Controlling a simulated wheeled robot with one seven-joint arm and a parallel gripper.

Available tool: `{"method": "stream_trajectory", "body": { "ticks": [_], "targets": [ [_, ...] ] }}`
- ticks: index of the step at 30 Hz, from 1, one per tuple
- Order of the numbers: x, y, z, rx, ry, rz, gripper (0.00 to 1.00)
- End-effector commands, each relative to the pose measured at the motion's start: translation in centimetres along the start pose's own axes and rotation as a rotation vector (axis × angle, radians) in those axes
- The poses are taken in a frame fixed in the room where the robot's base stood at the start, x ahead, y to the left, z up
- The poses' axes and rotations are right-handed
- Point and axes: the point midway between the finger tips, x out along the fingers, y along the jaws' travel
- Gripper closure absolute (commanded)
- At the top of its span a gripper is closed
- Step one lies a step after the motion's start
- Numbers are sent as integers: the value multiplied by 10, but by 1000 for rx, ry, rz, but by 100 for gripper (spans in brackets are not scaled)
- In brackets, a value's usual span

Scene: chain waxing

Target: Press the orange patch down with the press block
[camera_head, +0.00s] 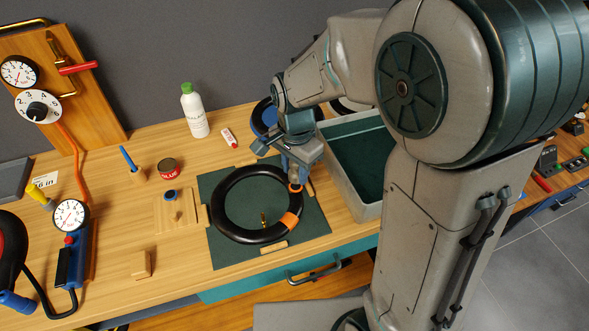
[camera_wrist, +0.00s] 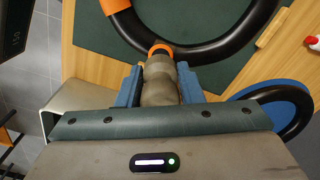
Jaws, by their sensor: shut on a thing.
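A black ring-shaped tube (camera_head: 222,194) lies on a dark green mat (camera_head: 313,240). It also shows in the wrist view (camera_wrist: 215,50). A wide orange band (camera_head: 291,220) wraps its lower right part. A smaller orange piece (camera_head: 295,187) shows at its upper right, also in the wrist view (camera_wrist: 160,48). My gripper (camera_head: 297,164) is above that spot. Its blue fingers are shut on a grey-tan rounded piece (camera_wrist: 160,82), apparently the press block. The piece's far end meets the small orange piece at the tube; I cannot tell how firmly. It partly hides that orange.
A grey bin (camera_head: 365,212) stands close right of the mat. A red tin (camera_head: 168,168), white bottle (camera_head: 194,112) and wooden tray (camera_head: 178,215) are to the left. A small wooden block (camera_head: 141,265) stands front left. A pump with gauge (camera_head: 71,240) is far left.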

Motion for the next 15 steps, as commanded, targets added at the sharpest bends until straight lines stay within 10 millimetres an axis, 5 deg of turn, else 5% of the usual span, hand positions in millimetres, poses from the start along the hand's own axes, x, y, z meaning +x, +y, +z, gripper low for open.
{"method": "stream_trajectory", "body": {
  "ticks": [15],
  "targets": [
    [-46,-1,0,0,2,-4,89]
  ]
}}
